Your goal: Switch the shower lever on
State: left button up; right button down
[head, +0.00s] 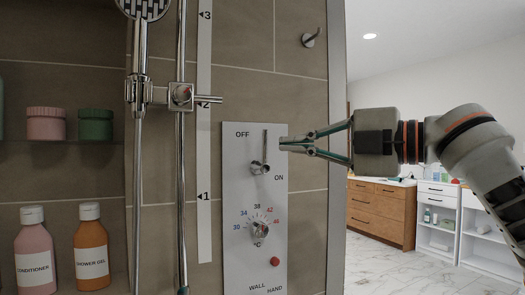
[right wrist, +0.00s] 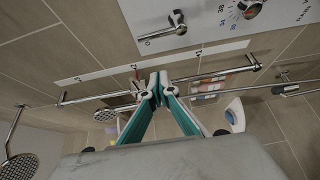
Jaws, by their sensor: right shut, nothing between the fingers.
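The shower lever (head: 265,145) is a slim metal handle on a round hub, on a grey wall panel (head: 235,200). It points straight up, with OFF printed to its upper left and ON to its lower right. The lever also shows in the right wrist view (right wrist: 160,34), near the top. My right gripper (head: 284,143) comes in from the right with its fingertips together and empty. In the head view its tips are just right of the lever's handle, with a small gap. In the right wrist view the closed tips (right wrist: 159,84) are below the lever. My left gripper is not in view.
Below the lever is a temperature dial (head: 260,229) and a red button (head: 275,262). A hand shower (head: 140,50) hangs on a vertical rail (head: 181,200) to the left. Bottles (head: 90,250) and jars (head: 46,124) stand on shelves at left. A wall edge (head: 337,200) stands right of the panel.

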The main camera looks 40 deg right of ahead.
jog(key=shift+s+r, duration=0.15)
jog(key=shift+s, duration=0.05)
